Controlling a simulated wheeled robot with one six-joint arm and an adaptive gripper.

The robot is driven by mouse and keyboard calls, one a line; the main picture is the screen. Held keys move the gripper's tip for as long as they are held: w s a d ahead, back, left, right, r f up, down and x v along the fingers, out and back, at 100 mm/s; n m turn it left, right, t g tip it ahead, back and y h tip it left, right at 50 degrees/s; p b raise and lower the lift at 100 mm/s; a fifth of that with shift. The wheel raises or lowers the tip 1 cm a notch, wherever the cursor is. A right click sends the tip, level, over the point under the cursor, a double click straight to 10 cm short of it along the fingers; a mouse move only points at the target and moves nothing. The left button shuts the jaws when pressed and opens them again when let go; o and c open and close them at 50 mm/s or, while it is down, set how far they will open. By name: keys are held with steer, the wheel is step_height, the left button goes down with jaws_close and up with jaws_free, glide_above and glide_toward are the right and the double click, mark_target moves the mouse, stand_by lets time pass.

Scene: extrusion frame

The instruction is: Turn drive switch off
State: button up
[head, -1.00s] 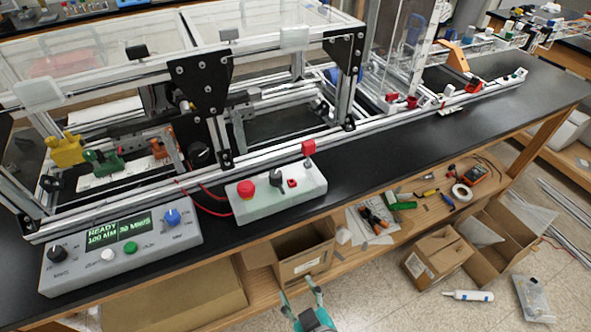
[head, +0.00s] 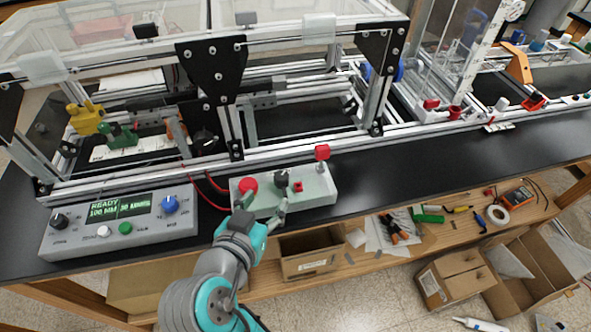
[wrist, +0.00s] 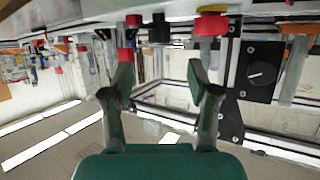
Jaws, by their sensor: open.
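A pale control box (head: 307,190) stands on the bench's front edge. It carries a red mushroom button (head: 248,185), a black selector knob (head: 281,178), a small red button (head: 298,186) and a red-tipped lever (head: 322,152) standing up. No label shows which one is the drive switch. My gripper (head: 262,207) is open and empty at the box's front, its fingers either side of the selector knob's line. In the wrist view my gripper (wrist: 160,80) has the selector knob (wrist: 160,29) above the gap between the fingers. Contact cannot be told.
A grey console (head: 118,225) with a lit READY display and knobs stands to the left. The aluminium extrusion frame (head: 215,170) rises behind the box, with a black rotary knob (head: 205,140) on it. Free black bench top (head: 430,160) lies to the right. A shelf below holds tools and boxes.

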mark_target(280, 180)
steer(key=x, duration=1)
steer(key=shift+w+d, duration=0.15)
steer(key=shift+w, duration=0.2)
jaws_close()
